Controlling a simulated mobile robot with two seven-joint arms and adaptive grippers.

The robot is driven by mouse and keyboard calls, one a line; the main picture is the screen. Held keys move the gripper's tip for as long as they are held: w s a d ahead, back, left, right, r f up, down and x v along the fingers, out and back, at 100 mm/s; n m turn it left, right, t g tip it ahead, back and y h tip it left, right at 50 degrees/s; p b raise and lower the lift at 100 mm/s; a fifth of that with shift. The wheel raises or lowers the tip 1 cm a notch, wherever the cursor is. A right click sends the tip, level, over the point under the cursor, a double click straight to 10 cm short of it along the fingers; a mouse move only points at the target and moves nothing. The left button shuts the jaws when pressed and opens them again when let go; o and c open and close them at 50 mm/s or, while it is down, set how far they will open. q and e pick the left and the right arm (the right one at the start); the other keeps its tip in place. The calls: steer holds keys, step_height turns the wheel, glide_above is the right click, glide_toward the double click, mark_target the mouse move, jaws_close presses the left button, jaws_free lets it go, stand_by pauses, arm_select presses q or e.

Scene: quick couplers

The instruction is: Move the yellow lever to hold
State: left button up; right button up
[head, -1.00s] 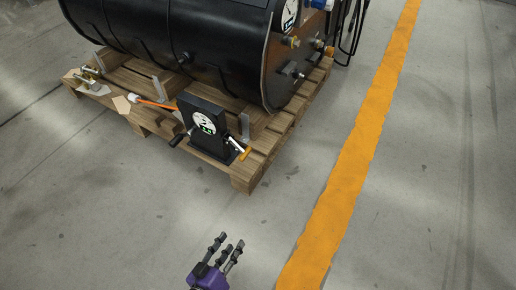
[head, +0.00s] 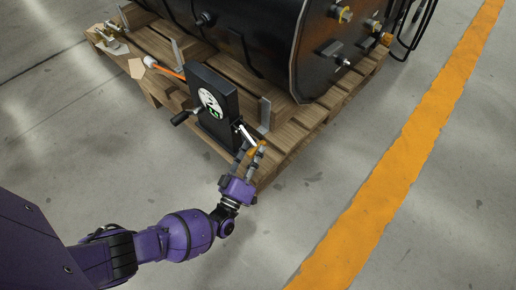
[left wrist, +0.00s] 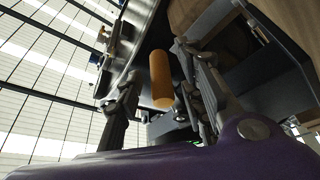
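The yellow lever has a silver shaft (head: 246,135) on the right side of a black gauge box (head: 214,100); its yellow grip is partly hidden behind my fingers in the head view. In the left wrist view the yellow grip (left wrist: 161,78) hangs between the fingers, with gaps visible on both sides. My left gripper (head: 252,152) is open around the grip, at the front right of the box; its fingers also show in the left wrist view (left wrist: 160,98). Any contact with the lever cannot be told. My right gripper is not in view.
The box stands on a wooden pallet (head: 287,133) in front of a large black tank (head: 265,45). A black crank handle (head: 182,117) sticks out at the box's left. An orange-handled tool (head: 165,69) lies behind it. The floor to the right is clear, with an orange stripe (head: 400,165).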

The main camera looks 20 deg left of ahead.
arm_select(q)
steer(key=shift+x, duration=0.9)
